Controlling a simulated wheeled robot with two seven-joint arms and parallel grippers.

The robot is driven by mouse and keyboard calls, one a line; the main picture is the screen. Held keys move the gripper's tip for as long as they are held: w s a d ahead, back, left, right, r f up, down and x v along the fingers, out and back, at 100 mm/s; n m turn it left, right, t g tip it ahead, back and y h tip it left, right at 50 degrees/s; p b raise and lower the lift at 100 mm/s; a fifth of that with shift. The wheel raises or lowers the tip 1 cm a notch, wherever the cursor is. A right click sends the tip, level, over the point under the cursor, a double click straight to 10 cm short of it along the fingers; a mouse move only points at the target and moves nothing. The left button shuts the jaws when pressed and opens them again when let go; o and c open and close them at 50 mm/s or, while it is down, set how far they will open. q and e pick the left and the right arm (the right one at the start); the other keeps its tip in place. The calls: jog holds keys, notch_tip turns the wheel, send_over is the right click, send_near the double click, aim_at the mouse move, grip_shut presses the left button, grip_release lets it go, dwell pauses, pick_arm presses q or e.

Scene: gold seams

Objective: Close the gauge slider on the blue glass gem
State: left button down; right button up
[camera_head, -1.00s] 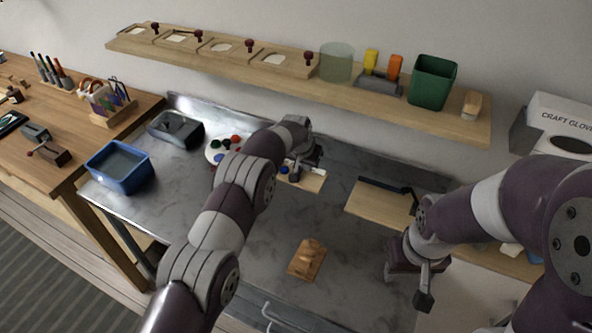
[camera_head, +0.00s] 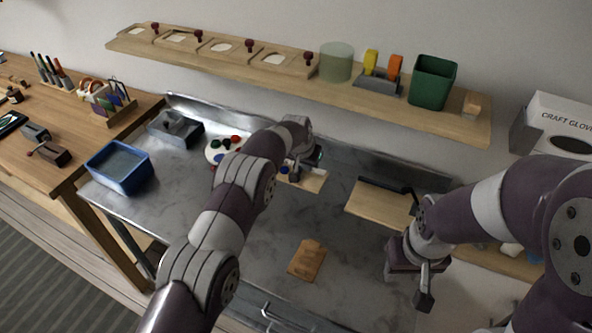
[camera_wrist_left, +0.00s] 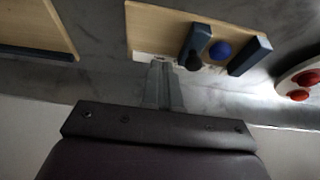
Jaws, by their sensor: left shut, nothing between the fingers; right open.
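The gauge is a light wooden board (camera_wrist_left: 150,25) on the metal counter; it also shows in the head view (camera_head: 314,181), partly behind my left gripper. On it, the blue round gem (camera_wrist_left: 220,49) lies between the dark slider (camera_wrist_left: 197,42) with its black knob (camera_wrist_left: 194,63) and a dark blue end block (camera_wrist_left: 251,54). The slider looks very close to the gem; I cannot tell whether they touch. My left gripper (camera_wrist_left: 163,72) is shut and empty, its tips by the board's edge, left of the slider. My right gripper (camera_head: 424,300) is open, away at the right.
A palette (camera_head: 222,150) with coloured gems lies left of the gauge. A wooden board with a dark bar (camera_head: 378,204) is to the right. A small wooden piece (camera_head: 307,261) lies in front. A shelf (camera_head: 240,71) runs behind. A blue bin (camera_head: 122,167) stands left.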

pick_arm(q)
jog(key=shift+f, duration=0.15)
jog(key=shift+f+b, duration=1.15)
jog(key=shift+f, duration=0.15)
jog(key=shift+w+a+b, duration=0.3)
jog(key=shift+a+b, duration=0.1)
jog(key=shift+a, duration=0.35)
jog(key=shift+w+a+b, duration=0.35)
jog(key=shift+a, duration=0.4)
jog(key=shift+w+a+b, duration=0.3)
jog(key=shift+a+b, duration=0.1)
jog(key=shift+a, duration=0.35)
jog(key=shift+d, duration=0.15)
dwell(0.3)
jog(key=shift+s+d, duration=0.25)
jog(key=shift+d, duration=0.1)
jog(key=shift+r+p, duration=1.7)
jog(key=shift+r, duration=1.35)
